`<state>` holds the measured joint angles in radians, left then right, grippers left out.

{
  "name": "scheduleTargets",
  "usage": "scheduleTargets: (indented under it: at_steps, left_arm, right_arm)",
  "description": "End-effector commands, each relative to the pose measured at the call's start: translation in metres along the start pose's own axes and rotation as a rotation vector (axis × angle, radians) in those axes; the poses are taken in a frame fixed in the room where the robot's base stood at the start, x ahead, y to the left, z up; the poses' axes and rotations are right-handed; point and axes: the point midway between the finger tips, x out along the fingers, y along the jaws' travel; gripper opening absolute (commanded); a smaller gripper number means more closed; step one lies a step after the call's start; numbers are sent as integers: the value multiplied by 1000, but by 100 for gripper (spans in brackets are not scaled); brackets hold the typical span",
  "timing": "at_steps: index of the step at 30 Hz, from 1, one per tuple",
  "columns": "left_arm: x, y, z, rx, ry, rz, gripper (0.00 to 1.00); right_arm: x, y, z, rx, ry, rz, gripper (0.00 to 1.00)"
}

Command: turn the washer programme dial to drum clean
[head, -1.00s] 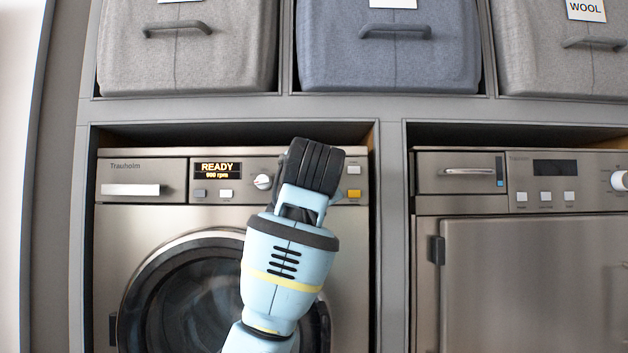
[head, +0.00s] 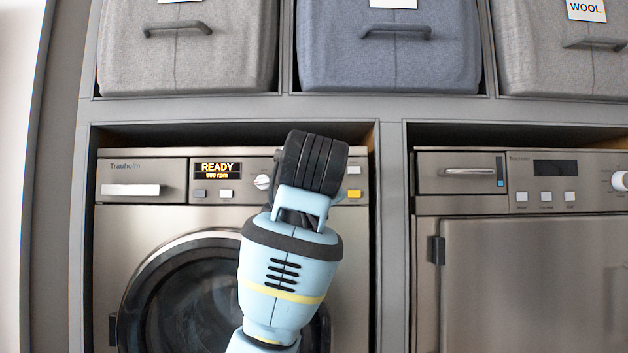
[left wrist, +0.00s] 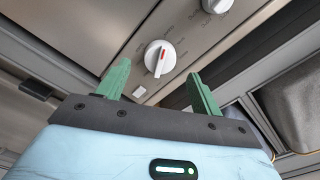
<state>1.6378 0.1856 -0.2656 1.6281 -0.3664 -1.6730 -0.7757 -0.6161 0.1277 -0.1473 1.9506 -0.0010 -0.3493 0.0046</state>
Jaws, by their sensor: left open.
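The left washer's white programme dial (head: 262,181) shows just left of my left gripper (head: 278,180) in the head view, where my own wrist hides the fingers. In the left wrist view the round white dial (left wrist: 160,58) has a raised grip with a red line. My left gripper (left wrist: 158,72) is open, its two green fingers apart on either side of the dial in that view. Whether they touch it cannot be told. The washer display (head: 217,171) reads READY and 600 or 800 rpm, too small to be sure. My right gripper is not in view.
A second white knob (left wrist: 215,4) shows at the top of the left wrist view. The washer's round door (head: 185,300) is below the panel. Another appliance (head: 520,270) stands to the right behind a grey divider (head: 394,230). Fabric bins (head: 390,60) sit on the shelf above.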

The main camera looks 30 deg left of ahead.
Motion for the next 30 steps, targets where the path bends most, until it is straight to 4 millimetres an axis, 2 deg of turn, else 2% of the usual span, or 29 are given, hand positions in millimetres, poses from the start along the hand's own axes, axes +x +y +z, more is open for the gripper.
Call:
scheduleTargets:
  at_steps: [3,9,30]
  left_arm:
    - [-19,0,-1,0,3,-2,66]
    - [-35,0,0,-1,2,0,66]
    - [-36,0,0,-1,1,0,66]
  right_arm:
    - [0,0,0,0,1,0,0]
    - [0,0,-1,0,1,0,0]
    - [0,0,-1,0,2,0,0]
